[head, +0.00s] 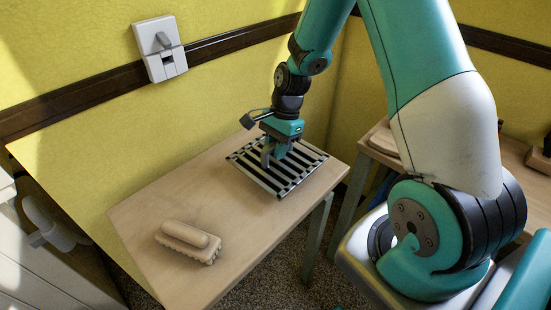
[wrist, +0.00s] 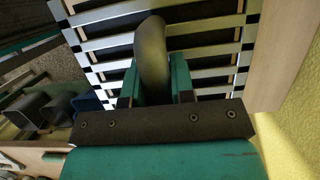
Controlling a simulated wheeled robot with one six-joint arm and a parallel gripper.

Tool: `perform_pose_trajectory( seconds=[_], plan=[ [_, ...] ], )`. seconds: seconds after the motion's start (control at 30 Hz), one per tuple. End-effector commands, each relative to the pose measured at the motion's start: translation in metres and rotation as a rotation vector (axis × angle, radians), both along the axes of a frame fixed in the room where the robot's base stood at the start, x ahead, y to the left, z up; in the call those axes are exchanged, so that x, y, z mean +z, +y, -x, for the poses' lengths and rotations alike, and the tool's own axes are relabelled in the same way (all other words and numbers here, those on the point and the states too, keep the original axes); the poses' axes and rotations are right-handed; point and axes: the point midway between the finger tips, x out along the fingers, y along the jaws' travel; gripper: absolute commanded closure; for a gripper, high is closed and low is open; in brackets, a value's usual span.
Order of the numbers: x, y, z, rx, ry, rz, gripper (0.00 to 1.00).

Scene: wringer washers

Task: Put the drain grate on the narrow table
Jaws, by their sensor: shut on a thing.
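The drain grate (head: 300,172) is a flat square of pale bars with dark gaps. In the wrist view, the handle stands between the teal fingers (wrist: 154,88), with the grate's bars (wrist: 210,58) behind. The handle's lower part is hidden.
A wooden scrub brush (head: 188,240) lies on the table's front left part. The tabletop between brush and grate is clear. A second wooden surface (head: 520,180) stands at the right, holding a pale rounded item (head: 383,141). A yellow wall with a switch box (head: 160,48) stands behind.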

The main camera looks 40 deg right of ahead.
Motion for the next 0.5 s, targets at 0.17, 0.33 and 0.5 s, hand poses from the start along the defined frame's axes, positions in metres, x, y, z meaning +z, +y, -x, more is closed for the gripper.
perform_pose_trajectory(
  seconds=[0.17, 0.33, 0.5],
  plan=[
    [-0.021, 0.0, 0.0, 0.0, 0.002, -0.001, 1.0],
    [-0.038, 0.0, 0.0, 0.001, 0.0, 0.0, 1.0],
    [-0.039, 0.0, 0.0, 0.0, -0.002, 0.001, 1.0]
  ],
)
